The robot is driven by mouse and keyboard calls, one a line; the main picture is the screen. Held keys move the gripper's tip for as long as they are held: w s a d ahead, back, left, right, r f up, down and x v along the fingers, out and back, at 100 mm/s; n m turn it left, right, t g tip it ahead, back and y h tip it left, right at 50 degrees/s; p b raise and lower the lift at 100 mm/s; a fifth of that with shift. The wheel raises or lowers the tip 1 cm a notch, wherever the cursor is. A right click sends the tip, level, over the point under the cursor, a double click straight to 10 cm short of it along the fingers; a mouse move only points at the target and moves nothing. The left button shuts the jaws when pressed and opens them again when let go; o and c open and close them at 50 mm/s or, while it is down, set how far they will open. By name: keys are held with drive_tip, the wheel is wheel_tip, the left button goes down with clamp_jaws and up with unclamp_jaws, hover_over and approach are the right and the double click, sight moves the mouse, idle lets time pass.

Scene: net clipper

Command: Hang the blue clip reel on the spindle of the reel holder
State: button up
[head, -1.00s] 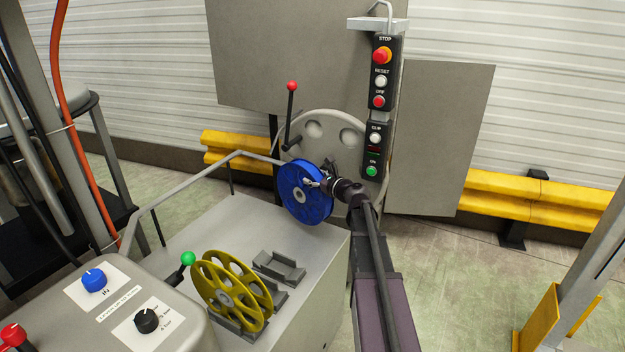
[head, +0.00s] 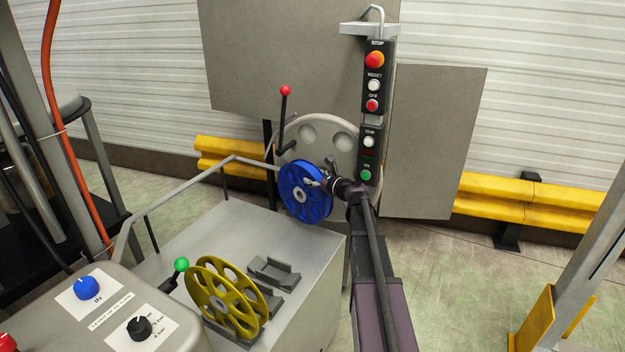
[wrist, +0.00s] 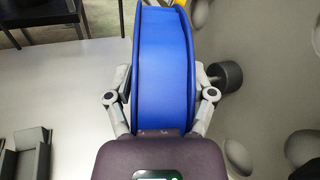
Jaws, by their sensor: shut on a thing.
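The blue clip reel (head: 299,208) is upright in my gripper (head: 318,184), in front of the large grey holder disc (head: 340,135). In the wrist view the reel (wrist: 165,70) fills the middle, seen edge-on, with one finger of my gripper (wrist: 163,100) on each side. My gripper is shut on it. A dark round-ended peg (wrist: 228,75), which looks like the spindle, sticks out to the right of the reel, beside the right finger. The reel is not on this peg. How far apart they are is hard to tell.
A yellow reel (head: 222,297) stands in a cradle on the grey cabinet (head: 215,225), beside an empty cradle (head: 275,272). A red-knobbed lever (head: 285,100) stands left of the disc. A button column (head: 373,110) stands right of it. A metal rail (head: 180,190) runs along the cabinet.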

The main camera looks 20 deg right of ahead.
drive_tip(key=w+d, duration=0.5)
drive_tip(key=d, duration=0.2)
drive_tip(key=shift+w+f, duration=0.2)
drive_tip(key=shift+w, duration=0.15)
idle(1.3)
drive_tip(key=shift+d, duration=0.25)
idle(0.4)
drive_tip(key=o, duration=1.3)
drive_tip(key=shift+a, duration=0.15)
